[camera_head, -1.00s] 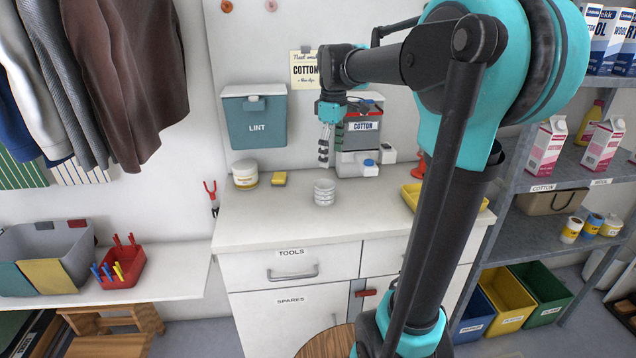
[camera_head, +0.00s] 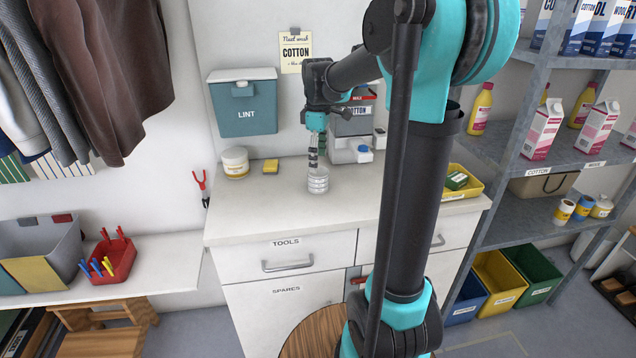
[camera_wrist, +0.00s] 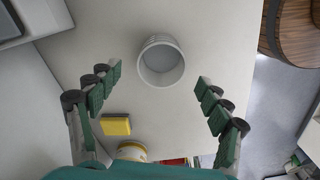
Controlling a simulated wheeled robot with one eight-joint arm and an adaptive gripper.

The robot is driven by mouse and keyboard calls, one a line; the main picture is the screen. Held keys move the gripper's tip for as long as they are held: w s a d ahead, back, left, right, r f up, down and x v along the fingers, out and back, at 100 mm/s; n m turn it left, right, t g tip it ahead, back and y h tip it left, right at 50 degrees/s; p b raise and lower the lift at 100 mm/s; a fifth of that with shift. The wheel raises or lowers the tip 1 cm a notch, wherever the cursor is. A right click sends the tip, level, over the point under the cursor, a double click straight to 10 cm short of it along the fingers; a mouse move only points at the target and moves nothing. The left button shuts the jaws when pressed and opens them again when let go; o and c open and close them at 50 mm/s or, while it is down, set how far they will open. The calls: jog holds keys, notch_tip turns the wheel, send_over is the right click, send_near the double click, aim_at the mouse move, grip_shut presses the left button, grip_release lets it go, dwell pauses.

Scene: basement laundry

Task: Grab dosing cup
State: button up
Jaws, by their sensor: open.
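The dosing cup, a small pale grey ribbed cup (camera_head: 318,184), stands upright on the white counter, left of its middle. In the wrist view the cup (camera_wrist: 161,64) shows its open round mouth and looks empty. My gripper (camera_head: 313,158) points down just above the cup's rim, or slightly behind it; I cannot tell exactly which. In the wrist view my gripper (camera_wrist: 158,80) is open and empty, with one finger on each side of the cup and clear gaps between. The cup lies a little beyond the fingertips there.
The counter (camera_head: 265,215) is clear in front of the cup. A yellow-labelled white jar (camera_head: 235,162) and a yellow sponge (camera_head: 270,166) stand to the left. A grey COTTON dispenser (camera_head: 352,130) stands close behind. A yellow tray (camera_head: 462,183) lies to the right.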

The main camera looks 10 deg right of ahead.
aim_at(318, 180)
jog(key=shift+s+f, duration=0.1)
jog(key=shift+f, duration=2.65)
jog(key=c, duration=1.2)
jog(key=shift+r, duration=0.1)
jog(key=shift+c, duration=0.2)
